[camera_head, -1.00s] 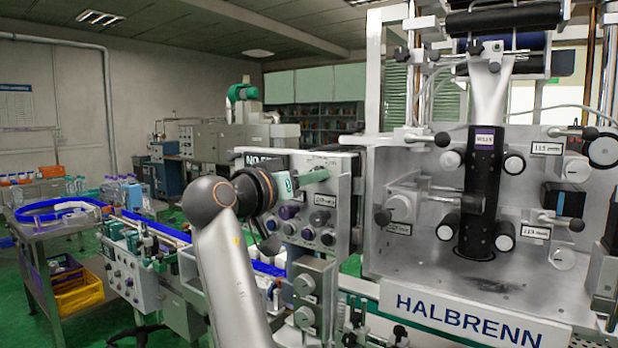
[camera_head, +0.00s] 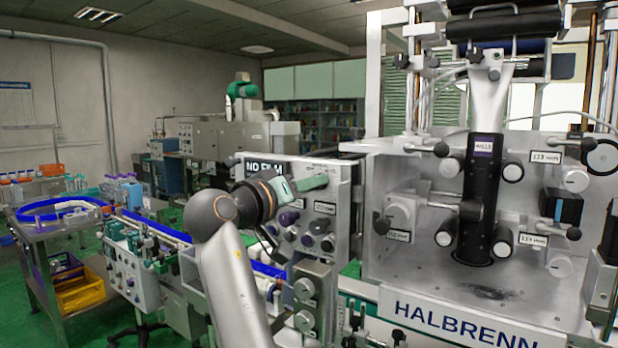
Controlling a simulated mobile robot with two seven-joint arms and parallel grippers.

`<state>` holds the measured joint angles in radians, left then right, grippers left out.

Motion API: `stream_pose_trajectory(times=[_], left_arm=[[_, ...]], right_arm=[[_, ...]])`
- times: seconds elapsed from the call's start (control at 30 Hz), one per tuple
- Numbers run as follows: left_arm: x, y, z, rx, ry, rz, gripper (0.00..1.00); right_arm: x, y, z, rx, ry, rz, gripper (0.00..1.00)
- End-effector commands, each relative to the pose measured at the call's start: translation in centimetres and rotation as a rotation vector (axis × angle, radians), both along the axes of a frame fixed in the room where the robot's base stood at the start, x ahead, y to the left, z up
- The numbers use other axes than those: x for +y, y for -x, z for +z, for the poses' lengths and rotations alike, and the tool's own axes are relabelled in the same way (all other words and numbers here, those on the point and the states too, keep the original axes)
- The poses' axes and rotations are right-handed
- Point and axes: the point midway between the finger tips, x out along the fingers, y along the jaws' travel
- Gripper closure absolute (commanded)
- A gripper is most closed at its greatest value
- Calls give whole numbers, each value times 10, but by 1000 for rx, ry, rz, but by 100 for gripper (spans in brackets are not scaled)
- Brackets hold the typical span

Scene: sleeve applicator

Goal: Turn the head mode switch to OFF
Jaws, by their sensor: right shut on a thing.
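A grey control panel (camera_head: 342,228) stands in the middle, left of the HALBRENN machine, with several knobs and dark buttons. My right arm comes up from the bottom centre, and its dark wrist is in front of the panel's left part. My right gripper (camera_head: 314,182) has green-grey fingers that reach to the upper part of the panel and are shut there on what appears to be the head mode switch. The fingers hide the switch, so its pointer and setting cannot be read. My left gripper is not in view.
A display reading NO FILM (camera_head: 265,167) is at the panel's upper left, partly behind my wrist. A lower box with knobs (camera_head: 306,289) is beneath the panel. The HALBRENN machine (camera_head: 520,270) fills the right side. A conveyor (camera_head: 165,232) runs on the left.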

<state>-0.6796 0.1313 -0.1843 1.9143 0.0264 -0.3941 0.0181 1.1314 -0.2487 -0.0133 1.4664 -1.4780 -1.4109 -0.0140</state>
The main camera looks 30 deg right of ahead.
Motion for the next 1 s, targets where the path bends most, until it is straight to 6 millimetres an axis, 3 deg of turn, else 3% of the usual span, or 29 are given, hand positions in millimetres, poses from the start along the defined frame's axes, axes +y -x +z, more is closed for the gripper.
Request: stream_pose_trajectory(times=[0.5, 1.0], left_arm=[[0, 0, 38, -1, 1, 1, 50], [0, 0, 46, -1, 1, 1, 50]], right_arm=[[0, 0, 3, 356, 148, 1, 100], [0, 0, 1, 458, 193, 1, 100]])
